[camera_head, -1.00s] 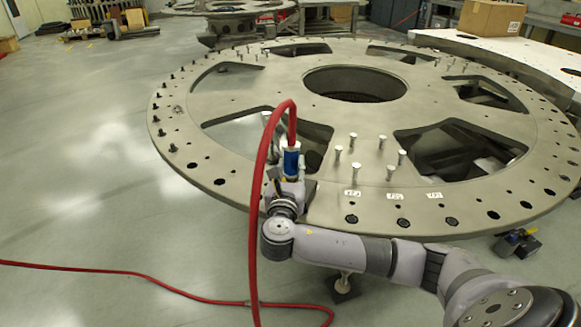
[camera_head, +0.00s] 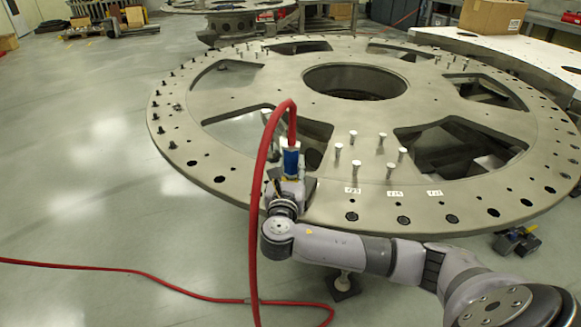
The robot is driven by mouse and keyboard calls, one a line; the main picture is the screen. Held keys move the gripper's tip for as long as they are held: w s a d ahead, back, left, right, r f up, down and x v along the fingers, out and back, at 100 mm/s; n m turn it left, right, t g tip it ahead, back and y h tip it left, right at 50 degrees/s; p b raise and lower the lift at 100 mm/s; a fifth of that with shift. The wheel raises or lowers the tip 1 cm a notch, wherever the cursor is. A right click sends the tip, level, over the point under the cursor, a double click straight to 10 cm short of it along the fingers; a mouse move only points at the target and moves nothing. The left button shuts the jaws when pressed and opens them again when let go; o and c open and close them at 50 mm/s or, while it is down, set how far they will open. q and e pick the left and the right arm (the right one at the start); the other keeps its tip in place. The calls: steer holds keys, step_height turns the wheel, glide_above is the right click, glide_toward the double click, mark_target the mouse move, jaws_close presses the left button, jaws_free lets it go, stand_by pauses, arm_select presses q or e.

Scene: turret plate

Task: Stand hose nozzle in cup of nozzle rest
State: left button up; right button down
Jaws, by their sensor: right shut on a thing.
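The hose nozzle (camera_head: 291,161) has a blue body and stands roughly upright, with the red hose (camera_head: 257,190) arching from its top and hanging down toward the floor. My right gripper (camera_head: 288,184) is shut on the nozzle, over the near edge of the large turret plate (camera_head: 230,178). The gripper hides the nozzle's lower end. A dark patch shows just right of the gripper, but I cannot tell whether it is part of the nozzle rest. I cannot make out the rest's cup. My left gripper is not in view.
Several upright pins (camera_head: 355,168) stand on the plate right of the gripper, near white labels. The plate has large openings and a round central hole (camera_head: 355,82). The red hose also runs across the floor at lower left. A cardboard box (camera_head: 491,17) stands at the back right.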

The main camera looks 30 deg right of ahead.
steer(key=shift+f, duration=0.65)
stand_by(0.3)
steer(key=c, duration=1.1)
jaws_free()
